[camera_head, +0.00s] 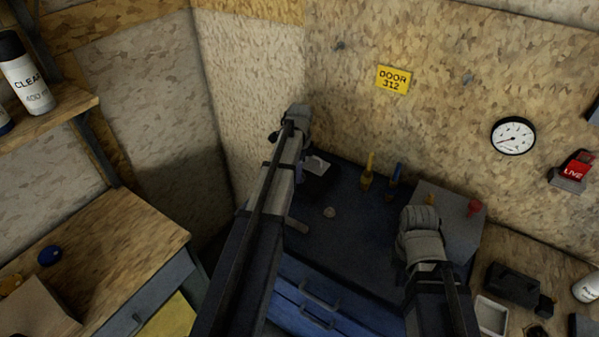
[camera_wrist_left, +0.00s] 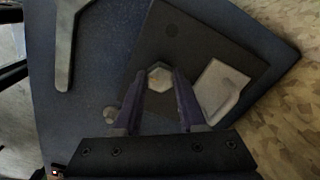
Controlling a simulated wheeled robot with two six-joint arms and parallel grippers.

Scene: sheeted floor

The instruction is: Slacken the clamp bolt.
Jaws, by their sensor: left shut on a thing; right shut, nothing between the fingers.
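The clamp bolt (camera_wrist_left: 158,78) shows as a pale hexagonal head in the left wrist view. It stands on a dark square plate (camera_wrist_left: 195,45). My left gripper (camera_wrist_left: 159,80) is shut on the bolt head, one purple finger on each side. In the head view my left arm hides the bolt, and the left gripper (camera_head: 298,166) is at the bench's back left. My right gripper (camera_head: 420,222) is shut and empty over the right part of the bench; its fingertips are hard to make out.
A pale flat piece (camera_wrist_left: 221,90) lies beside the bolt. A grey angled bar (camera_wrist_left: 66,45) lies on the dark bench top (camera_head: 345,235). Yellow (camera_head: 368,172) and blue (camera_head: 395,176) handled tools stand at the back. A grey box (camera_head: 455,215) is at right.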

